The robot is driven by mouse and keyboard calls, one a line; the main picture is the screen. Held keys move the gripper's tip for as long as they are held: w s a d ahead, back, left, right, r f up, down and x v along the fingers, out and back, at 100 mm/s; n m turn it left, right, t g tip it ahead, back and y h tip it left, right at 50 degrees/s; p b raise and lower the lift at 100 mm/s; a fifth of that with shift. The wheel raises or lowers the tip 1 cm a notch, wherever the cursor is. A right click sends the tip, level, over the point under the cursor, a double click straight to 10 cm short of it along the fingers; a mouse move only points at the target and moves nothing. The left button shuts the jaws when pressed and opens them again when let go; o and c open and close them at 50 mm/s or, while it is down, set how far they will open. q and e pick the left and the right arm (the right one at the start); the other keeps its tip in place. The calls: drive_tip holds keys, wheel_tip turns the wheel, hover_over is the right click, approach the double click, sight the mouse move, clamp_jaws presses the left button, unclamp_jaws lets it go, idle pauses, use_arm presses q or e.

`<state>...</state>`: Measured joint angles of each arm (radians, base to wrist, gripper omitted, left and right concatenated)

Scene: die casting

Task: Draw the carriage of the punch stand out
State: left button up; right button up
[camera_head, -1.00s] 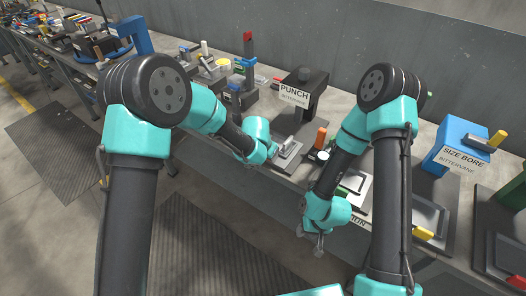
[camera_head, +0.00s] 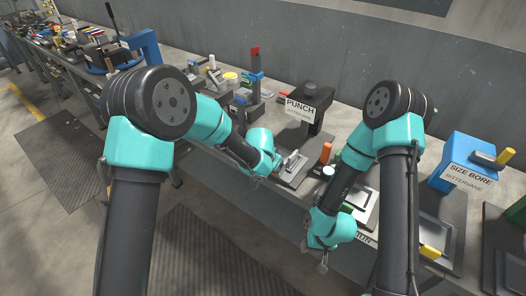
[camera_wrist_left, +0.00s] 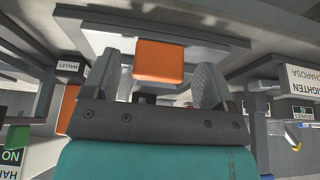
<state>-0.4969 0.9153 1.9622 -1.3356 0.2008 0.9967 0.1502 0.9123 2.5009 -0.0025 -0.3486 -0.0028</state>
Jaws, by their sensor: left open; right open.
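The punch stand (camera_head: 312,100) is dark, with a white PUNCH label, on the bench in the head view. Its grey base with the carriage (camera_head: 294,170) lies in front, partly hidden by my left wrist. My left gripper's fingers are mostly hidden there. In the left wrist view my left gripper (camera_wrist_left: 157,75) is open. An orange block (camera_wrist_left: 158,60), seemingly the carriage's handle, shows between its fingers with a gap on each side; contact is not visible. My right gripper (camera_head: 322,264) is open, pointing down in front of the bench edge, away from the stand.
An orange cylinder (camera_head: 326,152) stands right of the carriage. The blue SIZE BORE stand (camera_head: 468,160) with a yellow handle is at the right. A blue-and-red upright fixture (camera_head: 254,75) stands left of the punch stand. The floor in front of the bench is clear.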

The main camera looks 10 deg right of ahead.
use_arm(q)
drive_tip(key=v, duration=1.6)
drive_tip(key=shift+a+f, duration=0.1)
drive_tip(key=s+a+f+n+g+h, duration=0.1)
drive_tip(key=s+a+f+n, duration=0.1)
drive_tip(key=a+f, duration=0.65)
drive_tip(key=s+a+f+n+g, duration=0.1)
drive_tip(key=s+a+f+n, duration=0.15)
drive_tip(key=a+f, duration=0.6)
drive_tip(key=s+a+f+n, duration=0.6)
drive_tip(key=s+a+f, duration=0.7)
drive_tip(key=s, duration=0.3)
drive_tip(key=shift+f, duration=0.9)
drive_tip(key=shift+d, duration=0.1)
